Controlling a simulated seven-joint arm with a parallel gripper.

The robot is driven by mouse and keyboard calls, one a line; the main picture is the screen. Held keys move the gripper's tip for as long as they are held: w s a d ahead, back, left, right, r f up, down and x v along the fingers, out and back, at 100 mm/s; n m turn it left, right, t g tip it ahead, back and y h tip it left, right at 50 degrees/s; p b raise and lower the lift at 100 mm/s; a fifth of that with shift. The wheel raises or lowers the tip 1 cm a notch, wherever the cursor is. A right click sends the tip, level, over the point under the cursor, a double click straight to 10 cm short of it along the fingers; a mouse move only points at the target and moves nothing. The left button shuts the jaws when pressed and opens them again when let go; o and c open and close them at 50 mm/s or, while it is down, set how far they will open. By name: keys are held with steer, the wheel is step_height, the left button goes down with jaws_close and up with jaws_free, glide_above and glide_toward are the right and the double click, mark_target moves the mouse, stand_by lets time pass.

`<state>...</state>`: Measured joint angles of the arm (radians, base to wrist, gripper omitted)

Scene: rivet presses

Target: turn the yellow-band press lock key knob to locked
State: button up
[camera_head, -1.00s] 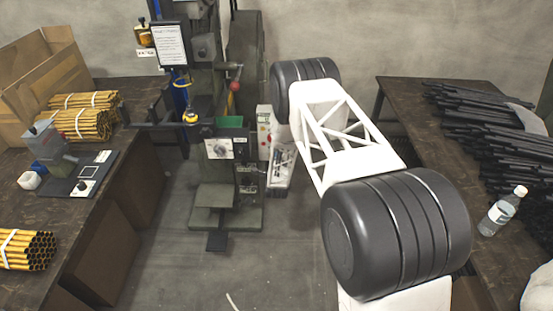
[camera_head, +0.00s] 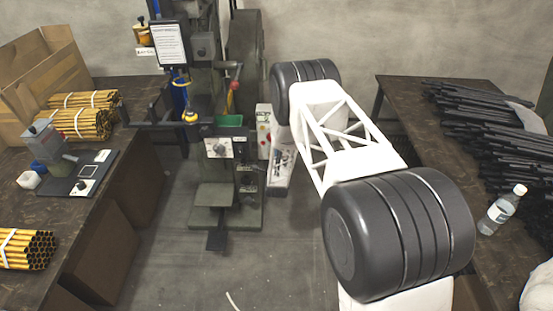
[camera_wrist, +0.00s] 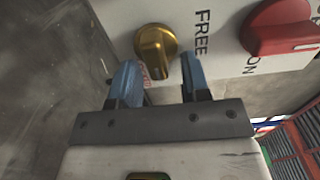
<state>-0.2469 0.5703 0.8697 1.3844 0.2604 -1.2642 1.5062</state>
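A gold key knob (camera_wrist: 156,52) sits on a pale panel (camera_wrist: 222,22) at the top middle of the wrist view. Its raised grip runs roughly up and down the picture. The word FREE is printed to its right; reddish marks left of it are mostly hidden by a finger. My gripper (camera_wrist: 160,84) has two blue fingertips, spread apart just below the knob, left and right of its lower end, with nothing between them. In the head view the press (camera_head: 222,150) stands at centre; the knob cannot be made out and my fingertips cannot be clearly seen.
A red knob (camera_wrist: 280,28) sits right of FREE, beside letters reading ON. In the head view a white control box (camera_head: 263,122) stands between the press and my arm. Side tables hold yellow tubes (camera_head: 80,122), black rods (camera_head: 470,110) and a bottle (camera_head: 502,210).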

steer(key=shift+s, duration=0.1)
steer(key=s, duration=0.7)
steer(key=shift+s, duration=0.3)
stand_by(0.6)
steer(key=shift+r, duration=0.1)
